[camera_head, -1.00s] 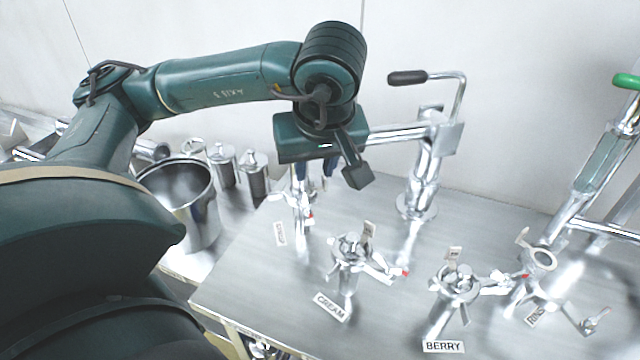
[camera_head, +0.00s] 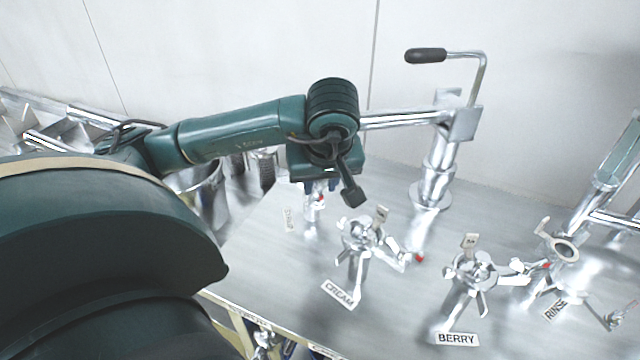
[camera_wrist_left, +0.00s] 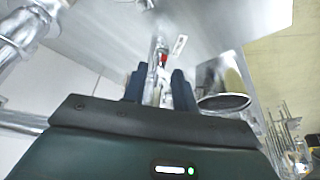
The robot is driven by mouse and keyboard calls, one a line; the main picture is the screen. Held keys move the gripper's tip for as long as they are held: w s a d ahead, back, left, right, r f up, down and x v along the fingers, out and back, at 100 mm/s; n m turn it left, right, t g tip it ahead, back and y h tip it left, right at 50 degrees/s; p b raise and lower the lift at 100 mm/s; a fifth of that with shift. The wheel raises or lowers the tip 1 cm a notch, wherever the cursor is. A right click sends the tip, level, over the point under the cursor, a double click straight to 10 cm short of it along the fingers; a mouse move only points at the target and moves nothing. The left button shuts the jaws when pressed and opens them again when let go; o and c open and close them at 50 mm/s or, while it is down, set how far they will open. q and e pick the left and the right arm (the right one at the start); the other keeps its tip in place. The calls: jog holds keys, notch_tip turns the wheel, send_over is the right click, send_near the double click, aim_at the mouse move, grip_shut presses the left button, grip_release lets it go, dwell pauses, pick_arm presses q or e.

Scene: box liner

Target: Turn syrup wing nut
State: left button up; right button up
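The leftmost metal dispenser fitting (camera_head: 312,212) stands on the steel counter in the head view. Its small label (camera_head: 290,219) is too blurred to read there. My left gripper (camera_head: 319,186) points down right over this fitting and hides its top, including any wing nut. In the left wrist view the two dark blue fingers (camera_wrist_left: 158,76) are apart, with the shiny fitting (camera_wrist_left: 154,94) between them. A red tip (camera_wrist_left: 163,59) shows just beyond the fingers. I cannot tell whether either finger touches the metal. My right gripper is not in view.
Similar fittings labelled CREAM (camera_head: 360,236), BERRY (camera_head: 471,274) and RINSE (camera_head: 557,246) stand to the right. A metal post with a black-handled crank (camera_head: 436,165) rises behind. A steel pot (camera_head: 207,193) is left of the counter, also in the wrist view (camera_wrist_left: 223,103).

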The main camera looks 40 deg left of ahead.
pick_arm(q)
jog(key=shift+w+a+f, duration=0.1)
jog(key=shift+a+f, duration=0.05)
jog(key=shift+f, duration=0.2)
grip_shut()
